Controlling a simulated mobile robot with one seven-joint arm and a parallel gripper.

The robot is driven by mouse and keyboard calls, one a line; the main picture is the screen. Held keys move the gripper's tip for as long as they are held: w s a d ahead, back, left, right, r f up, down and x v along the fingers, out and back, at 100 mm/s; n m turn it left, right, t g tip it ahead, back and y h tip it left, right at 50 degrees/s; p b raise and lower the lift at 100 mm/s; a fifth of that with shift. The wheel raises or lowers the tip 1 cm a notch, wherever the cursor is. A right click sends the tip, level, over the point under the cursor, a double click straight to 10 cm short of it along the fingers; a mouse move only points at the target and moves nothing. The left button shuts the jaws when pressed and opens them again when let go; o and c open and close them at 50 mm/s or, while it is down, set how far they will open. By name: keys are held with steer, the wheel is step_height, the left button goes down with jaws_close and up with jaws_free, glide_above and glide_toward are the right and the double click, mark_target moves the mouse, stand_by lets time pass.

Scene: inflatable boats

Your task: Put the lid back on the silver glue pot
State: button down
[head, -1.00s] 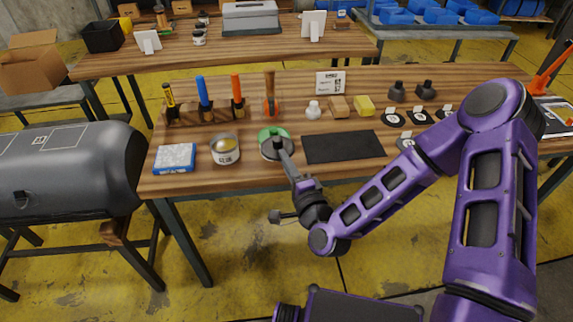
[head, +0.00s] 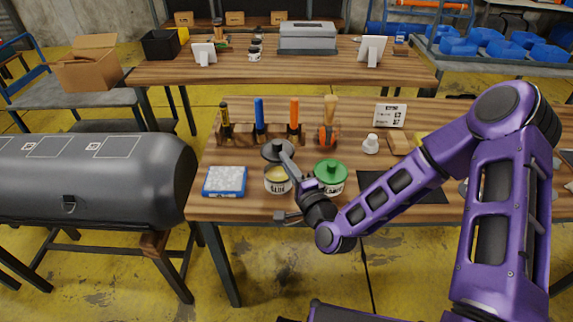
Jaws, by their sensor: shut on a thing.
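The silver glue pot (head: 277,186) stands open near the front of the workbench, with yellowish glue showing inside and a "GLUE" label on its side. My gripper (head: 286,156) is shut on a round dark grey lid (head: 270,152). The lid is held up over the back of the pot's opening in this view, with glue still visible below it. The exact gap between lid and rim cannot be told. A second pot with a green lid (head: 329,169) stands just right of the open pot, partly hidden by my wrist.
A blue-and-white box (head: 225,181) lies left of the pot. A rack (head: 262,137) with several upright tools stands behind. A black mat (head: 372,184) and a white bottle (head: 370,144) are to the right.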

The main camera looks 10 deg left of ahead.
steer(key=shift+f+b, duration=2.35)
steer(key=shift+f, duration=0.85)
